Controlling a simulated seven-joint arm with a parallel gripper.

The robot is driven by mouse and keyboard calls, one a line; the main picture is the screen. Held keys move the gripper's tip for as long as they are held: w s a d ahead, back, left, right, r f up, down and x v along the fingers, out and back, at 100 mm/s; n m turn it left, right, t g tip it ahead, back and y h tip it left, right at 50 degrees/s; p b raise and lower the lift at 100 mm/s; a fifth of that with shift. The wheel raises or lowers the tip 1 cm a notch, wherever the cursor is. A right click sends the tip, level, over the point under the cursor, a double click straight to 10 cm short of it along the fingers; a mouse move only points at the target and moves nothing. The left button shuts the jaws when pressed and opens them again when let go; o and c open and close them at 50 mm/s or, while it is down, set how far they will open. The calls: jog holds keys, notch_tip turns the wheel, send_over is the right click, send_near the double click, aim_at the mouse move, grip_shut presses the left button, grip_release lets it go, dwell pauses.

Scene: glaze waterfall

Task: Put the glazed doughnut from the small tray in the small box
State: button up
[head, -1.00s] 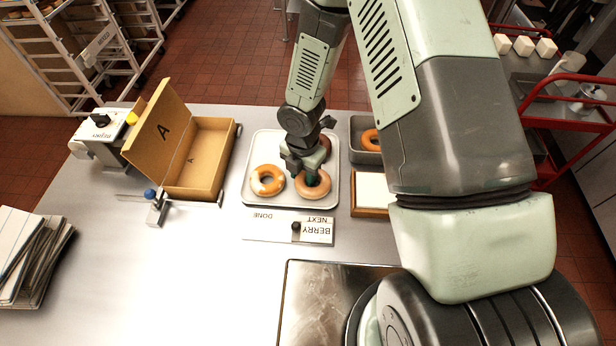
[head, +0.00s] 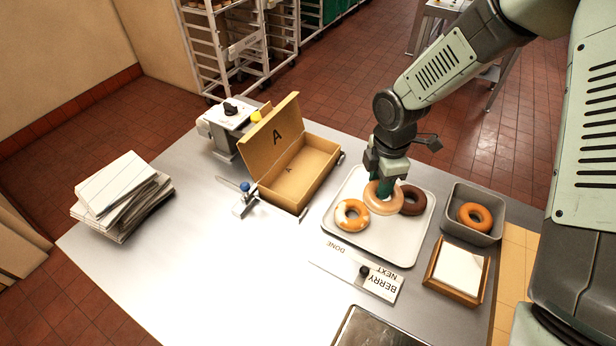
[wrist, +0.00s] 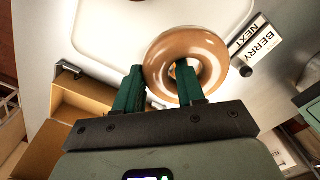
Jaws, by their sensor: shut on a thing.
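My gripper (head: 384,187) is shut on the wall of a glossy tan glazed doughnut (head: 372,204). In the wrist view one green finger is outside the ring and one in the hole of this doughnut (wrist: 212,50). It appears held a little above the white tray (head: 400,250). A patchy orange-and-white doughnut (head: 341,217) lies on the tray to its left. A dark brown doughnut (head: 418,207) is to its right, partly covered. The small cardboard box (head: 318,180), marked A, stands open and empty left of the tray, lid tilted back.
A grey bin (head: 497,236) with an orange doughnut (head: 475,216) and a wooden-framed white pad (head: 459,270) are right of the tray. A BERRY/NEXT/DONE slider plate (head: 345,268) lies in front. A blue-knobbed metal fixture (head: 245,200) stands near the box. Table is clear at left front.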

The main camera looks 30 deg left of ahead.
jog(key=w+a+m, duration=0.1)
jog(key=a+m, duration=0.6)
jog(key=a, duration=0.4)
jog(key=m, duration=0.6)
send_over(299, 186)
notch_tip(299, 186, down, 5)
jog(key=shift+a+f, duration=0.1)
jog(key=shift+f, duration=2.25)
jog(key=shift+f, duration=0.1)
jog(key=o, duration=1)
jog(key=shift+o, duration=0.2)
notch_tip(299, 186, up, 12)
